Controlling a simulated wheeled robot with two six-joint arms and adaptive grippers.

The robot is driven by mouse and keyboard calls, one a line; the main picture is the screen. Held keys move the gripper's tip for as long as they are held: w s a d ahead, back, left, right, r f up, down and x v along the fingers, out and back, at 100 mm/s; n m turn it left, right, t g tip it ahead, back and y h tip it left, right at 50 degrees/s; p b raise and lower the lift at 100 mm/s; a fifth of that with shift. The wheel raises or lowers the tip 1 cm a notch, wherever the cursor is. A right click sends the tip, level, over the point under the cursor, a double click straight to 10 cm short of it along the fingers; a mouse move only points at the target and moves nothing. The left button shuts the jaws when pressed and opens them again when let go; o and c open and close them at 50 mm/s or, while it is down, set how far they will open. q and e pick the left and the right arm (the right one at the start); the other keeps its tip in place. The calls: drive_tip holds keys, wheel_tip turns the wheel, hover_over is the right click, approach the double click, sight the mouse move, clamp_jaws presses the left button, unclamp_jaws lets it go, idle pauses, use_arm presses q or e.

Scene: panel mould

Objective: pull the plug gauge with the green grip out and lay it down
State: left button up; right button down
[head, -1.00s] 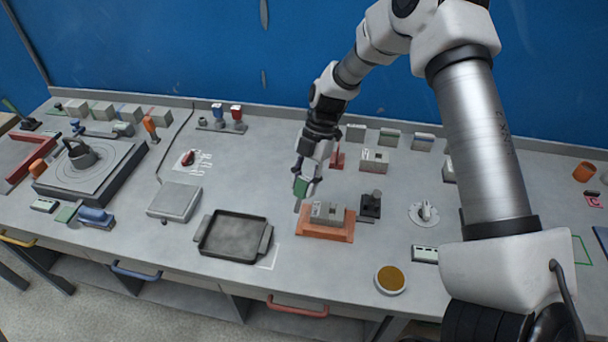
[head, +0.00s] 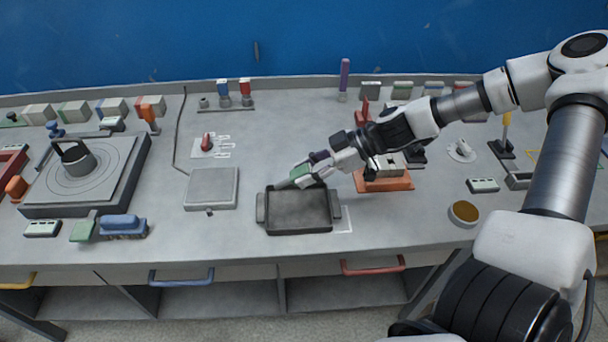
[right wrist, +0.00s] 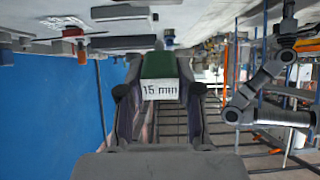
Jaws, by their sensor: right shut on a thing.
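The plug gauge's green grip (head: 301,172) is between the fingers of my right gripper (head: 308,169). Its grey pin (head: 283,183) points left and lies over the back edge of the dark tray (head: 262,209). I cannot tell whether the pin touches the tray. In the right wrist view the green grip (right wrist: 159,65) sits between the fingers, with a white label (right wrist: 160,89) facing the camera. The grey block on its orange base (head: 385,184) stands right of the tray, partly hidden by my right gripper. My left gripper is not in view.
A grey flat box (head: 211,188) stands left of the tray. A round bowl with brown contents (head: 464,212) is at the front right. A white outline shows beside the tray's right side. The bench (head: 400,230) is bare between tray and bowl.

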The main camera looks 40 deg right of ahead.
drive_tip(key=shift+d+f+y, duration=0.2)
drive_tip(key=shift+d+y, duration=0.1)
drive_tip(key=shift+d, duration=0.05)
drive_tip(key=shift+s+d+t, duration=0.25)
drive_tip(key=shift+d+t, duration=0.05)
drive_tip(key=shift+d, duration=0.15)
drive_tip(key=shift+y, duration=0.3)
wheel_tip(320, 180, down, 8)
drive_tip(key=b, duration=0.6)
drive_tip(key=shift+r+b, duration=0.25)
drive_tip(key=shift+b, duration=0.1)
drive_tip(key=shift+w+a+f+b, duration=0.1)
drive_tip(key=shift+a+f+b, duration=0.05)
drive_tip(key=shift+f+b, duration=0.25)
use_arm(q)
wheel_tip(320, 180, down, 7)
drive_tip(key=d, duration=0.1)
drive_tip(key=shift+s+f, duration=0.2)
